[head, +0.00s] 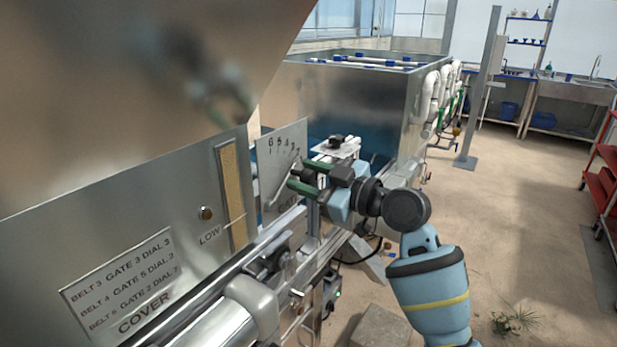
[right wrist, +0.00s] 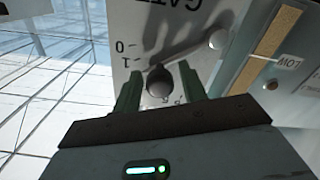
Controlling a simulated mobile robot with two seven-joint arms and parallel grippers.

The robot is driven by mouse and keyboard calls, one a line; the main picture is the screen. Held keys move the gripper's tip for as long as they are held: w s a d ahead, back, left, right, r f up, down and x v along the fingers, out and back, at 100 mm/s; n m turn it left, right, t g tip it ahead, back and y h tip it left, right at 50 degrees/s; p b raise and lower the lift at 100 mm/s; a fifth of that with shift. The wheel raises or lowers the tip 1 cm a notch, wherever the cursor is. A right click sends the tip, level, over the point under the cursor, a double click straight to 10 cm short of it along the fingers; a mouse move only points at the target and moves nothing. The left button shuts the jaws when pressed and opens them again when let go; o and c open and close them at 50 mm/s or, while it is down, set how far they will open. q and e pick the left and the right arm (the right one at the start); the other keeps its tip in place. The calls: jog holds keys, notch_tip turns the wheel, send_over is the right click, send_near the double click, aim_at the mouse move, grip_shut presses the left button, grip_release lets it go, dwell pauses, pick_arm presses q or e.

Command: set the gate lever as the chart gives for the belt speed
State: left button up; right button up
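The gate plate (head: 290,150) is a metal panel with a number scale and the word GATE. Its lever (right wrist: 190,52) runs from a round pivot to a dark knob (right wrist: 158,82). My right gripper (head: 300,178) is at the plate; in the right wrist view its green fingers (right wrist: 160,88) stand either side of the knob, with small gaps showing. The knob lies past the 0 and 1 marks; the fingers hide the nearest number. The chart (head: 120,278) reads belt 3 gate 3, belt 4 gate 5, and a third line with gate 2. My left gripper is not in view.
A gauge strip (head: 232,195) marked LOW and a round brass knob (head: 206,213) sit left of the gate plate. A metal rail and roller (head: 240,310) run below. A large metal tank (head: 350,95) stands behind. Open floor (head: 520,220) lies to the right, with a red cart.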

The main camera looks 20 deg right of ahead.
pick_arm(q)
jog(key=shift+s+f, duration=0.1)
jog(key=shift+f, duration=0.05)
pick_arm(e)
jog(key=shift+o, duration=0.4)
jog(key=shift+s+d, duration=0.2)
jog(key=b+v, duration=0.1)
jog(key=v, duration=0.5)
jog(key=shift+f, duration=0.15)
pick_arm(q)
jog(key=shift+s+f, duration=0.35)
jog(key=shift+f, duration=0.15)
pick_arm(e)
jog(key=shift+s+d, duration=0.35)
jog(key=shift+s, duration=0.2)
